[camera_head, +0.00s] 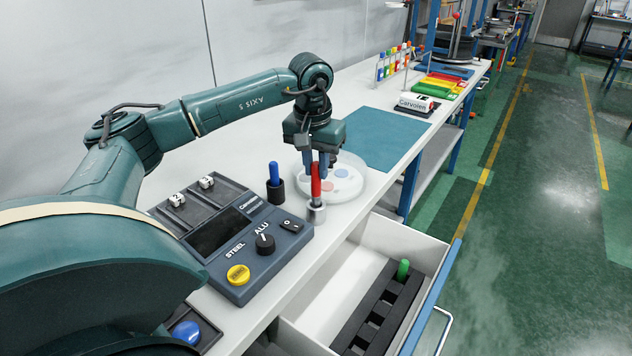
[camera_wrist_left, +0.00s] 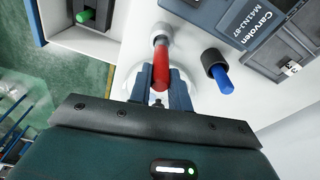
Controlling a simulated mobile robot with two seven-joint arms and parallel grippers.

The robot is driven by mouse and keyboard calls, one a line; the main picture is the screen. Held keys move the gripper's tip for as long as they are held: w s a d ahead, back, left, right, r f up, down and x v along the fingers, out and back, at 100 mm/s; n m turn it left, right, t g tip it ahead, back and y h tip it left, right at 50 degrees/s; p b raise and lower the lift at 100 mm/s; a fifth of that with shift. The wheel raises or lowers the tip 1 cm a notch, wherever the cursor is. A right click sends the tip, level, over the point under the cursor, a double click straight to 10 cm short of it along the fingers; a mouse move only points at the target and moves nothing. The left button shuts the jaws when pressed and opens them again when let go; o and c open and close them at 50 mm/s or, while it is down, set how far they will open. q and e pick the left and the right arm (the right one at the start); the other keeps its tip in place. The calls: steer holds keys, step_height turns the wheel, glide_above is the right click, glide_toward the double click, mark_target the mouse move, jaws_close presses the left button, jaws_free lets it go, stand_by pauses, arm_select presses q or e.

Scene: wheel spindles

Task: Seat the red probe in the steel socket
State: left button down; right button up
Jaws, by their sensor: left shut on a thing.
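The red probe (camera_head: 315,185) is upright, held between the fingers of my left gripper (camera_head: 318,168). It also shows between the fingertips in the left wrist view (camera_wrist_left: 161,68). The steel socket (camera_head: 316,213), a short silvery cylinder, stands on the bench right at the probe's lower end. The socket shows in the left wrist view (camera_wrist_left: 160,40) just beyond the probe's tip. I cannot tell whether the tip is inside the socket or only at its mouth. My right gripper is not in view.
A blue probe (camera_head: 274,174) stands in a black socket (camera_head: 275,192) close by on the left. A meter box (camera_head: 232,243) with dial and yellow button lies in front. A pale round dish (camera_head: 352,190) is behind. An open drawer (camera_head: 427,232) holds a black rack with a green probe (camera_head: 403,269).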

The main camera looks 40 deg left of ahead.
mark_target(316, 203)
arm_select(q)
steer(key=shift+f, duration=1.95)
steer(key=shift+f, duration=0.15)
steer(key=c, duration=1.3)
jaws_free()
step_height(316, 203, up, 12)
steer(key=s, duration=0.1)
steer(key=shift+s+d+b, duration=0.2)
steer(key=shift+d+b, duration=0.05)
steer(key=shift+b, duration=0.05)
